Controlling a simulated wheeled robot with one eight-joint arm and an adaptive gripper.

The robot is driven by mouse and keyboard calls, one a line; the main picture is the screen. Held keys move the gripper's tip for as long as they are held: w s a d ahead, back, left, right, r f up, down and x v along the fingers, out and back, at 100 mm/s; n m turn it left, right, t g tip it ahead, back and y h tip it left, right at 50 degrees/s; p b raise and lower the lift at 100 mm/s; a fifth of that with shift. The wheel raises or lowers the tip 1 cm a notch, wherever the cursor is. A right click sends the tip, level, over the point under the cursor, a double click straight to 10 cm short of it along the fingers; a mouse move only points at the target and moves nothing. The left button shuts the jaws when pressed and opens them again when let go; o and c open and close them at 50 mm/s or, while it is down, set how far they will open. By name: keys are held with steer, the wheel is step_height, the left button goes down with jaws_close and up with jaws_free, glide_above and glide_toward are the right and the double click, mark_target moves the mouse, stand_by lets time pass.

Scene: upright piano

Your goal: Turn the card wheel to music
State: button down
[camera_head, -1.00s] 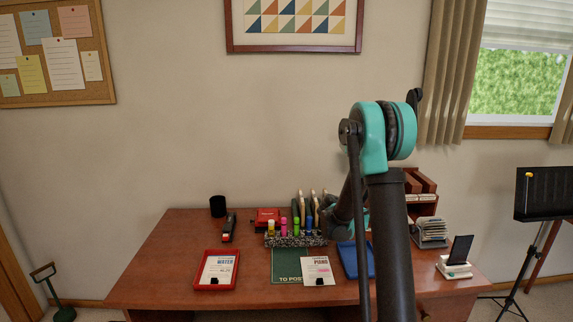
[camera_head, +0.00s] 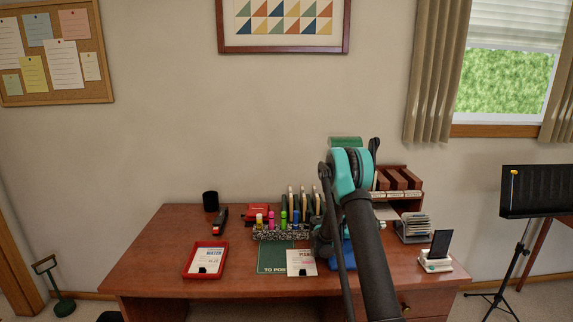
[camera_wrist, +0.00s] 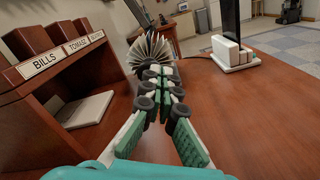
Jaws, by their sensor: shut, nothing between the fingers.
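The card wheel (camera_head: 414,228), a fan of pale cards on a dark stand, sits at the right of the desk, right of the wooden sorter. In the wrist view the card wheel (camera_wrist: 151,52) fans out just beyond my fingertips. My gripper (camera_wrist: 160,88) is shut and empty, pointing at the wheel's lower part. The fingers overlap the wheel's base, and I cannot tell whether they touch it. No writing on the cards is readable. In the head view my arm hides my gripper.
The wooden sorter (camera_wrist: 55,70) with a "BILLS" label stands close on the left. A dark phone on a white stand (camera_head: 438,252) is to the right of the wheel. A red tray (camera_head: 205,260) lies at the desk's left. A music stand (camera_head: 535,195) stands beyond the desk.

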steer(key=shift+w+d, duration=0.1)
steer(key=shift+d, duration=2.85)
steer(key=shift+w+r, duration=0.4)
steer(key=shift+w, duration=0.25)
steer(key=shift+w+r, duration=0.1)
steer(key=shift+w, duration=0.2)
steer(key=shift+w, duration=0.25)
steer(key=shift+r, duration=0.15)
steer(key=a, duration=0.6)
steer(key=shift+s+r, duration=0.15)
steer(key=shift+r, duration=0.15)
